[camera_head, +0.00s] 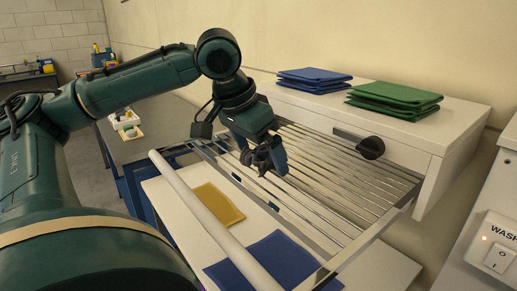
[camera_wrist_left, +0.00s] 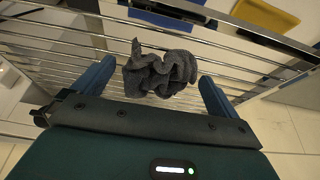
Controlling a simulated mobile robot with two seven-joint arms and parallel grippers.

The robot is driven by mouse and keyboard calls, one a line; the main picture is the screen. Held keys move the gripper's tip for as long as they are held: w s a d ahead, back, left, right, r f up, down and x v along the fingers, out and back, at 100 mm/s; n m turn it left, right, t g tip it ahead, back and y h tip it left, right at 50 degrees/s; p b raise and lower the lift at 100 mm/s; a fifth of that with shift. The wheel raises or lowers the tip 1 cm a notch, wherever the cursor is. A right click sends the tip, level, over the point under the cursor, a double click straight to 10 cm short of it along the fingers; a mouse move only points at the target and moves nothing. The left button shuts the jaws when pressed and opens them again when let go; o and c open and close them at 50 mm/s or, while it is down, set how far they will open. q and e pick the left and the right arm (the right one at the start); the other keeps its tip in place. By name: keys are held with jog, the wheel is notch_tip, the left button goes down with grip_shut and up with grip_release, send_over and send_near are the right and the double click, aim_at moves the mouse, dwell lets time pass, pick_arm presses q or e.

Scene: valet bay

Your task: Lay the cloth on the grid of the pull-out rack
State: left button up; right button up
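The cloth is dark grey and crumpled into a small heap. In the left wrist view the cloth (camera_wrist_left: 160,73) lies against the bars of the rack, between my two blue fingers, with a gap on each side. In the head view the cloth (camera_head: 260,160) is a dark patch partly hidden by the fingers. The pull-out rack (camera_head: 335,185) is extended, with thin parallel metal bars. My left gripper (camera_head: 268,154) points down at the grid's left part; it also shows in the left wrist view (camera_wrist_left: 158,72), open around the cloth. My right gripper is not in view.
A white cabinet (camera_head: 425,135) behind the rack carries folded blue cloths (camera_head: 313,80) and folded green cloths (camera_head: 394,96). A dark knob (camera_head: 370,148) sits by the rack. Below lie a yellow cloth (camera_head: 218,203) and a blue cloth (camera_head: 262,265). The grid's right part is clear.

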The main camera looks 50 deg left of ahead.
pick_arm(q)
jog(key=shift+r, duration=0.1)
jog(key=p+v, duration=0.1)
jog(key=v, duration=1.1)
dwell(0.4)
